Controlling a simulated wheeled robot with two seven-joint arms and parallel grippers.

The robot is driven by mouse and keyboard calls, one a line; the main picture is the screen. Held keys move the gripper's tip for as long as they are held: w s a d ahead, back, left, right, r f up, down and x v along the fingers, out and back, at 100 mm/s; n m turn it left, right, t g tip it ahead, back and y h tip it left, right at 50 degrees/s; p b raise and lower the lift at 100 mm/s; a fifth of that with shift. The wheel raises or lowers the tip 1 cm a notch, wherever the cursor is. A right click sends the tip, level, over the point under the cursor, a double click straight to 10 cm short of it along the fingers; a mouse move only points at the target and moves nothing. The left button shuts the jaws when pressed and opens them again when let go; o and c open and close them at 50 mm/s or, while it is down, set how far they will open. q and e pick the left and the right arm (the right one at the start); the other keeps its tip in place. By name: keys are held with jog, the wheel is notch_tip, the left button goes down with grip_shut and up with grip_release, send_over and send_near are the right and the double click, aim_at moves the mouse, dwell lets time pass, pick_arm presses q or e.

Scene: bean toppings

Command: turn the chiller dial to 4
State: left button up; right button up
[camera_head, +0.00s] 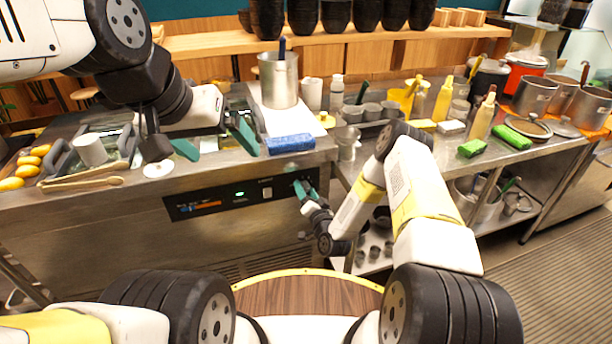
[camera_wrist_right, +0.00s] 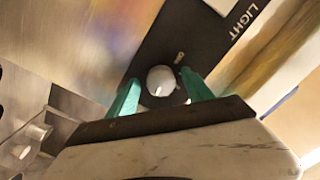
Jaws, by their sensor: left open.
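The chiller's black control panel (camera_head: 215,200) is on the front of the steel counter, with a small green display and a light-coloured switch (camera_head: 266,193). My right gripper (camera_head: 304,189) is at the panel's right end and hides the dial in the head view. In the right wrist view the pale round dial (camera_wrist_right: 161,80) lies between the teal fingers of my right gripper (camera_wrist_right: 160,92). The fingers are open, with a gap visible beside the dial. The dial's setting cannot be read. My left gripper (camera_head: 215,145) is open above the counter, fingers wide apart.
A white cup (camera_head: 90,150), wooden tongs (camera_head: 82,182) and yellow items (camera_head: 28,170) lie at left. A round wooden surface (camera_head: 306,297) is in front of me.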

jog(key=v, duration=0.7)
jog(key=shift+s, duration=0.35)
jog(key=shift+d, duration=0.1)
